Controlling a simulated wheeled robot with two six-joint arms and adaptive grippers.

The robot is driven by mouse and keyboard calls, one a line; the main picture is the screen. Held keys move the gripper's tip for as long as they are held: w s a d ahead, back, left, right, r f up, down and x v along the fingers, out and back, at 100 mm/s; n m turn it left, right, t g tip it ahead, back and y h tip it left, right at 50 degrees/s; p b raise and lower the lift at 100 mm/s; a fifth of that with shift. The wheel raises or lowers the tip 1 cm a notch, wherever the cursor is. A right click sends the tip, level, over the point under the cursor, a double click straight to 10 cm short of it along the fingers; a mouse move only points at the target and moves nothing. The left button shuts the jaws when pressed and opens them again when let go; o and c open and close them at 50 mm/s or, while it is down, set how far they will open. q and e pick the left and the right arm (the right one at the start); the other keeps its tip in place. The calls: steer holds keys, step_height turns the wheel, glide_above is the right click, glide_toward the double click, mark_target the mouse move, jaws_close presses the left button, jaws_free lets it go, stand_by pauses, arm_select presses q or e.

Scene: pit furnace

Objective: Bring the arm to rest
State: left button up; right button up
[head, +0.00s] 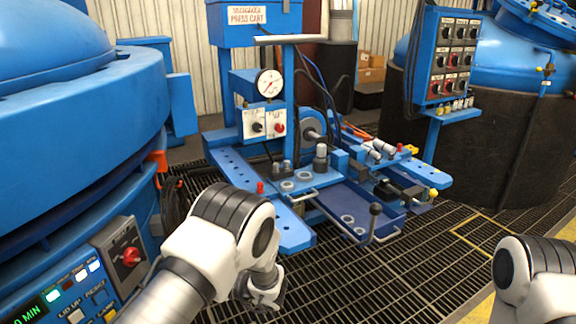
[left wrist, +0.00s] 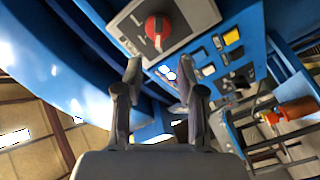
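My left arm comes in from the lower left of the head view, bent at a white and black joint. My left gripper (head: 264,290) hangs below that joint, in front of the blue press cart (head: 290,220) and above the floor grating. It is partly hidden by the arm. In the left wrist view the two fingers of the left gripper (left wrist: 158,78) stand apart with nothing between them. A control panel with a red knob (left wrist: 158,27) shows beyond the fingertips. Part of my right arm shows at the lower right of the head view; its gripper is out of the frame.
The large blue furnace (head: 80,110) fills the left side, with its control panel (head: 125,255) close to my left arm. A switch box (head: 452,60) stands at the right. An orange handle (left wrist: 297,110) shows in the wrist view. The floor grating (head: 400,270) between my arms is clear.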

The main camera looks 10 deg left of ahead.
arm_select(q)
steer(key=s+a+f+m+t+h, duration=0.1)
steer(key=s+a+f+m+t, duration=0.1)
steer(key=s+a+f+m, duration=0.3)
steer(key=s+d+f+m+t+h, duration=0.1)
steer(key=s+d+f+m+h, duration=0.1)
steer(key=s+f+m+h, duration=0.45)
steer(key=s+d+f+m+t+h, duration=0.1)
steer(key=s+d+f+m+h, duration=0.1)
steer(key=s+f+m+h, duration=0.45)
steer(key=s+d+f+m+g+h, duration=0.45)
steer(key=s+d+m, duration=0.45)
steer(key=s+d, duration=0.25)
step_height(320, 180, up, 20)
steer(key=a+p, duration=0.1)
steer(key=p, duration=1.9)
steer(key=shift+w+a+r, duration=0.15)
steer(key=shift+w+r, duration=0.05)
steer(key=shift+g+y, duration=0.25)
